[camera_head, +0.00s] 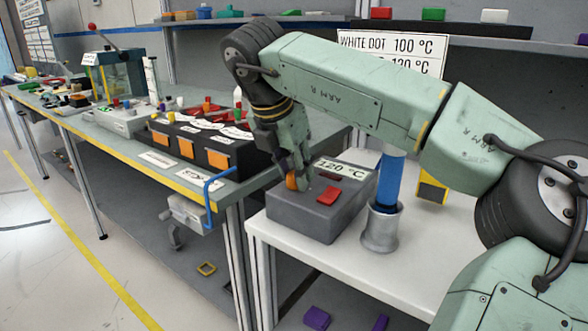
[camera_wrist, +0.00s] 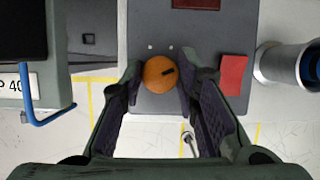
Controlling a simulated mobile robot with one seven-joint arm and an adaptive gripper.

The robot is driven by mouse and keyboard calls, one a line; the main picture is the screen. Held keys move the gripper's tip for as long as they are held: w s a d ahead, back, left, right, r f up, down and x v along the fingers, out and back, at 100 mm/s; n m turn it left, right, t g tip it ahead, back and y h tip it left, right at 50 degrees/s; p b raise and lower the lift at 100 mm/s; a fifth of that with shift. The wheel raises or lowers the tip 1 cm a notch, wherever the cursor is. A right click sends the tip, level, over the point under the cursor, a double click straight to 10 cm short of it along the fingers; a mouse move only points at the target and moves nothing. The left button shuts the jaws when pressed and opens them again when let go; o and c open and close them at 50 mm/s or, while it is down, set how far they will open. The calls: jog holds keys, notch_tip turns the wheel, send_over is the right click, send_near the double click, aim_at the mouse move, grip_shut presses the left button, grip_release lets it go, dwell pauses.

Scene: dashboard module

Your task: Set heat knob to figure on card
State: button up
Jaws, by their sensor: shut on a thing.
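The orange heat knob (camera_wrist: 160,74) sits on top of a grey box (camera_head: 300,226). It carries a dark line pointing right and slightly up in the wrist view. My gripper (camera_wrist: 160,80) points down at the box, its two fingers shut on the knob's sides. In the head view the knob (camera_head: 292,183) is partly hidden by the fingers. Two small pale dots (camera_wrist: 150,47) show on the box beyond the knob. A card (camera_head: 343,170) at the box's back reads 120 °C. A wall sign (camera_head: 392,46) reads "WHITE DOT 100 °C"; its lower line is partly covered by my arm.
A red block-like part (camera_wrist: 233,75) is on the box right of the knob. A blue cylinder in a metal holder (camera_head: 380,228) stands right of the box on the white table (camera_head: 420,262). A blue handle (camera_wrist: 45,112) and bench edge lie to the left.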

aim_at(284, 195)
dwell(0.4)
jog(key=o, duration=1.1)
jog(key=shift+o, duration=0.2)
jog(key=v, duration=0.7)
jog(key=shift+r, duration=0.25)
jog(key=shift+s+a+f, duration=0.1)
jog(key=shift+s+a, duration=0.05)
